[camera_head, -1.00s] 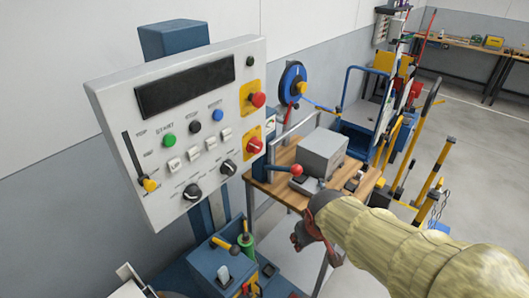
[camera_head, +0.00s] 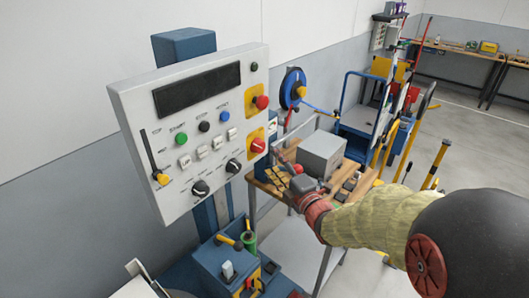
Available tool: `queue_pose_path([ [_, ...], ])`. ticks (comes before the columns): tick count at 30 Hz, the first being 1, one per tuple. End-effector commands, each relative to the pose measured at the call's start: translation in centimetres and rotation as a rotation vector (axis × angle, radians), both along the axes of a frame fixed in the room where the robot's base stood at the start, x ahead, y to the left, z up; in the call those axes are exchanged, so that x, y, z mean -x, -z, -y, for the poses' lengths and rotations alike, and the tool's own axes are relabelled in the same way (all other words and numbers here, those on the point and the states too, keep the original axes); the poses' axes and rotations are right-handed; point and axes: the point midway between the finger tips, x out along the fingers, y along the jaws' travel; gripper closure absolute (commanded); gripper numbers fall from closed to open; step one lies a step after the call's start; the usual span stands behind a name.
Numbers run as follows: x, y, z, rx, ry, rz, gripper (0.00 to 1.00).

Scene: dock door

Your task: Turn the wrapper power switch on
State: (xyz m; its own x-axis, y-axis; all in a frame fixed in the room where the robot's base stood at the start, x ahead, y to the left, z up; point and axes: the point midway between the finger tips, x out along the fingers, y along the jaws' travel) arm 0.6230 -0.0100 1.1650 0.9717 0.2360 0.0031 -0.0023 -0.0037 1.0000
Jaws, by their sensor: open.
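The wrapper's grey control panel (camera_head: 190,125) fills the left of the head view, tilted on a blue post. On its right edge, a red round button (camera_head: 261,102) sits on the upper yellow plate, and a red knob (camera_head: 258,146) sits on the lower one. This lower knob looks like the power switch; its exact setting is too small to read. My gripper (camera_head: 284,170) is right of and below this knob, in front of the wooden bench, apart from the panel. Its jaws are open with nothing visible between them. My forearm comes in from the lower right.
A wooden bench (camera_head: 268,187) with a grey box (camera_head: 321,154) stands behind my gripper. A blue cart (camera_head: 355,128) and yellow poles stand farther right. Open floor (camera_head: 480,130) lies at the right.

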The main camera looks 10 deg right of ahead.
Motion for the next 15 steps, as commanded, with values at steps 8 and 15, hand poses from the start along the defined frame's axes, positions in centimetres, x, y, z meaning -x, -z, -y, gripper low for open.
queue_pose_path([
  [8, -3.3, 0.2, -0.9, 0.005, -0.001, -0.001, 0.47],
  [15, -6.4, 0.1, -1.6, 0.005, 0.001, -0.002, 0.47],
])
